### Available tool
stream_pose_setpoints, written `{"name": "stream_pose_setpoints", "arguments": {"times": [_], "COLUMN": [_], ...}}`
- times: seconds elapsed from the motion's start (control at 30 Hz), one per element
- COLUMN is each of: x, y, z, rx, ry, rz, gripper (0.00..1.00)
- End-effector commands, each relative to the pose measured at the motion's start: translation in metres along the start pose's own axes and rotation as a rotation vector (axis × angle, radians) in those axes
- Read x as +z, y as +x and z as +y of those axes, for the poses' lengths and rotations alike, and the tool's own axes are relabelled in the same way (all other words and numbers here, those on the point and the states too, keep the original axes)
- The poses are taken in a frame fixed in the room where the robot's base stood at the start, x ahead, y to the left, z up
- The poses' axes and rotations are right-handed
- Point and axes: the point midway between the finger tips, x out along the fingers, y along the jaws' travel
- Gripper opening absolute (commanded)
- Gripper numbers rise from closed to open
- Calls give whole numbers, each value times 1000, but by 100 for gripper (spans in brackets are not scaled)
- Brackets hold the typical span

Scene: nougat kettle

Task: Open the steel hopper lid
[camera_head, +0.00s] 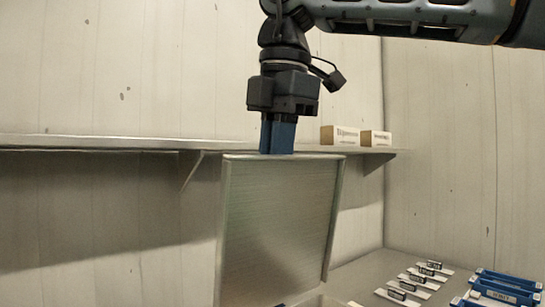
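The steel hopper lid (280,222) is a flat, brushed panel with a raised rim. It stands nearly upright, tilted a little, in the middle of the camera_head view. My gripper (278,150) points straight down over the lid's top edge, with its blue fingers at or just behind that edge. The fingers look close together, but I cannot tell whether they are shut on the rim. Only a small part of the hopper's rim (322,300) shows at the bottom edge; the inside of the hopper is mostly hidden.
A wall shelf (90,141) runs behind the lid, with two small cardboard boxes (340,135) (376,138) on it. White labelled bars (402,298) and blue packs (500,290) lie on the counter at lower right.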

Motion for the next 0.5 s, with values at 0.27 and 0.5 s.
{"name": "stream_pose_setpoints", "arguments": {"times": [0.27, 0.5], "x": [0, 0], "y": [0, -1], "z": [0, 0], "rx": [1, 0], "ry": [3, 1], "rz": [-1, -1], "gripper": [24, 24]}}
